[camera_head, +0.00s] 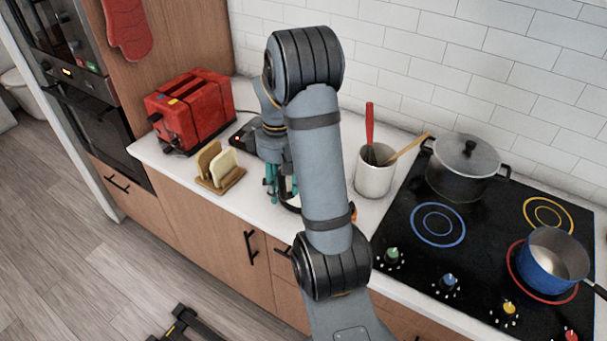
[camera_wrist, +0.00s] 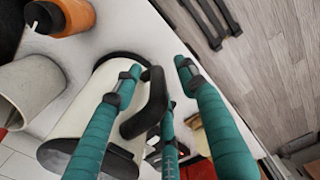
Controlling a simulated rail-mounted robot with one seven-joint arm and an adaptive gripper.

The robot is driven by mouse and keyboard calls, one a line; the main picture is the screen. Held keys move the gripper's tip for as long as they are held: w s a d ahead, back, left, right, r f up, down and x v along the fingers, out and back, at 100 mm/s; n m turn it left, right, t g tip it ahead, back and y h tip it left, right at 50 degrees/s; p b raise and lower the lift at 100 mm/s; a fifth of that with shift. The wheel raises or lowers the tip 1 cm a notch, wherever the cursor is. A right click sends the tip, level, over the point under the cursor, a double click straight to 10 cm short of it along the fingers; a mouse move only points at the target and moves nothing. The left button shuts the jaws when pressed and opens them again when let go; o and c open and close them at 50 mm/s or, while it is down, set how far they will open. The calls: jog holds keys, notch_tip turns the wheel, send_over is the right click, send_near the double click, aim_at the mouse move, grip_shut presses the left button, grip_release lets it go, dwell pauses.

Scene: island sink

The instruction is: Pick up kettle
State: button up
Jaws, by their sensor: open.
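The kettle (camera_wrist: 76,124) is white with a black handle (camera_wrist: 151,105) and fills the middle of the wrist view. In the head view it is almost wholly hidden behind my arm and gripper. My gripper (camera_wrist: 158,72) has teal fingers, which are spread open around the handle. The handle lies between the fingers, and I cannot tell whether any finger touches it. In the head view my gripper (camera_head: 271,182) is low over the counter, partly hidden by my arm.
A utensil crock (camera_head: 374,177) stands right of the kettle area, and an orange container (camera_wrist: 75,16) is close by. A toast rack (camera_head: 219,179) and red toaster (camera_head: 195,108) are left. The stove (camera_head: 408,217) with a lidded pot (camera_head: 462,178) and blue saucepan (camera_head: 545,268) is right.

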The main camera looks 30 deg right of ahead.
aim_at(283, 197)
jog(key=f, duration=0.1)
jog(key=f+p, duration=0.1)
jog(key=f, duration=0.3)
jog(key=shift+w+d, duration=0.15)
jog(key=shift+d, duration=0.1)
grip_shut()
dwell(0.9)
